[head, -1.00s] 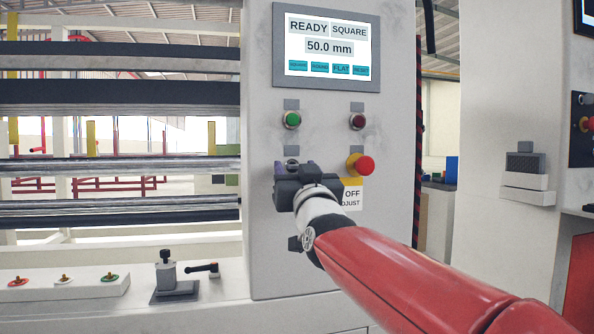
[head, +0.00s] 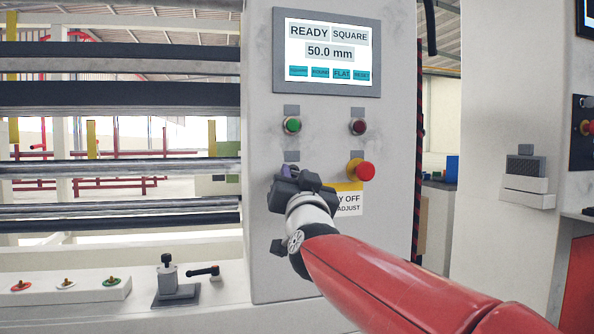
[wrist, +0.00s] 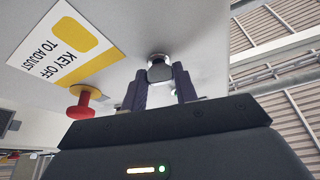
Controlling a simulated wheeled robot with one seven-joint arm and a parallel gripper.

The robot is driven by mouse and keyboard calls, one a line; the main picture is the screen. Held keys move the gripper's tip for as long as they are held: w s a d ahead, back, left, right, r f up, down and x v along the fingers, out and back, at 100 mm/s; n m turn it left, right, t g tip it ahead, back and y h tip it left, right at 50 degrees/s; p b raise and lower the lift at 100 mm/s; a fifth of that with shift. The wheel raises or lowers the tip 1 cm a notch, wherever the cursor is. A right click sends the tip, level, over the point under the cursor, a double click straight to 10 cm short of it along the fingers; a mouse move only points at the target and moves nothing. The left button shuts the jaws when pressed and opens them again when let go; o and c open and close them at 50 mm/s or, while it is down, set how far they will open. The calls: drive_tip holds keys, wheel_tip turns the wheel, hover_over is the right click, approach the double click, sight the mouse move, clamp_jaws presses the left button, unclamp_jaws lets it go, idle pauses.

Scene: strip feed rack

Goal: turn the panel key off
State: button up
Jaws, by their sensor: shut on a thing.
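The panel key (wrist: 160,70) shows in the wrist view as a dark knob in a metal collar on the panel face. My gripper (wrist: 160,88) has one finger on each side of it and is shut on it. In the head view my gripper (head: 288,172) is at the panel, below the green button, and hides the key. The key's angle cannot be made out. The panel screen (head: 327,51) reads READY, SQUARE and 50.0 mm.
A red mushroom button (head: 365,171) on a yellow base is close to the right of my gripper. A KEY OFF TO ADJUST label (wrist: 68,45) is beside the key. A green button (head: 292,125) and a dark red button (head: 358,127) are above. Rollers (head: 120,94) stand at left.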

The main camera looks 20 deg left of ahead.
drive_tip(key=m+h+p, duration=0.1)
drive_tip(key=m, duration=0.1)
drive_tip(key=m+h+p, duration=0.1)
drive_tip(key=m, duration=0.1)
drive_tip(key=m+h+p, duration=0.1)
drive_tip(key=m, duration=0.1)
drive_tip(key=shift+s+a+r+m+h+p, duration=0.1)
drive_tip(key=shift+a+r+m+h+p, duration=0.05)
drive_tip(key=shift+r+m+h+p, duration=0.2)
drive_tip(key=m+h+p, duration=0.2)
drive_tip(key=m+p, duration=0.1)
drive_tip(key=m, duration=0.1)
drive_tip(key=shift+m, duration=0.25)
drive_tip(key=m+g+h+p, duration=0.1)
drive_tip(key=m+p, duration=0.2)
drive_tip(key=m, duration=0.1)
drive_tip(key=shift+m, duration=0.3)
drive_tip(key=shift+m+g+p, duration=0.7)
drive_tip(key=shift+m+p, duration=0.3)
drive_tip(key=shift+m, duration=0.1)
drive_tip(key=shift+f, duration=0.1)
drive_tip(key=o, duration=1)
drive_tip(key=shift+s, duration=0.15)
